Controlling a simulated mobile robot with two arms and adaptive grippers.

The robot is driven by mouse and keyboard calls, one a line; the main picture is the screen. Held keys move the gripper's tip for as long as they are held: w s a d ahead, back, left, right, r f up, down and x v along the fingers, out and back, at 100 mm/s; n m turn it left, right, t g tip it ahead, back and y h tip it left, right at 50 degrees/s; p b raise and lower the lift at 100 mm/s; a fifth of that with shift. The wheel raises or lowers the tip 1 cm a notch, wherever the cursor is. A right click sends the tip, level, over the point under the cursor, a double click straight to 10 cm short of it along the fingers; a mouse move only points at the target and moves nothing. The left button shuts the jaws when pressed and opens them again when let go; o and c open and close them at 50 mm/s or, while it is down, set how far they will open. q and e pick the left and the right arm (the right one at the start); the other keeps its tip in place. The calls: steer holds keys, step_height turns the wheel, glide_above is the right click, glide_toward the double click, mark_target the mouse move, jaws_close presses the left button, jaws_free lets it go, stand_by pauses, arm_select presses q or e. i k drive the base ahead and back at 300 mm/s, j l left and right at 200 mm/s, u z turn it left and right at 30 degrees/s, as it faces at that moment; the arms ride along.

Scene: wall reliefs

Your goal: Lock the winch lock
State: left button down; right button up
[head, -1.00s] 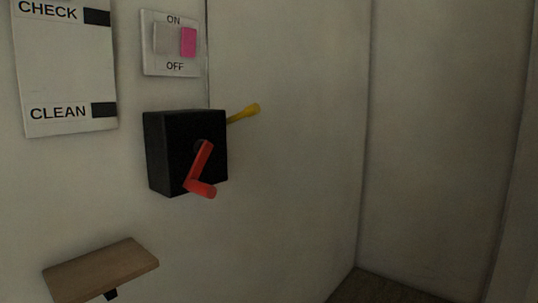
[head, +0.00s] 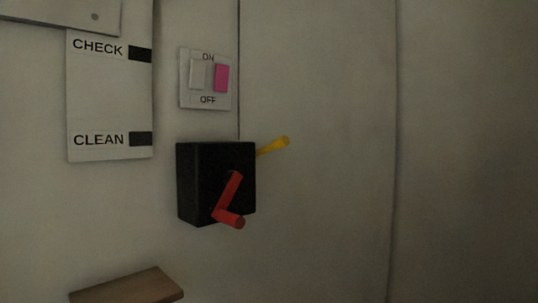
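A black winch box (head: 200,190) is fixed to the pale wall in the head view, a little left of the middle. A red crank (head: 231,192) sits on its front, with its arm slanting down to the left and its handle end sticking out at the bottom. A yellow lever (head: 274,146) sticks out from the box's right side, pointing right and slightly up; it looks like the winch lock. Neither of my grippers is in view.
A switch plate (head: 207,100) marked ON and OFF, with a pink part, is above the box. A white board (head: 105,100) reading CHECK and CLEAN hangs to the left. A small wooden shelf (head: 130,285) juts out below. The wall right of the lever is clear.

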mark_target(281, 142)
steer(key=i+l+u, duration=0.2)
steer(key=i, duration=0.55)
steer(key=i+l, duration=0.15)
steer(key=i+l+u, duration=0.1)
steer(key=l, duration=0.25)
steer(key=i, duration=0.05)
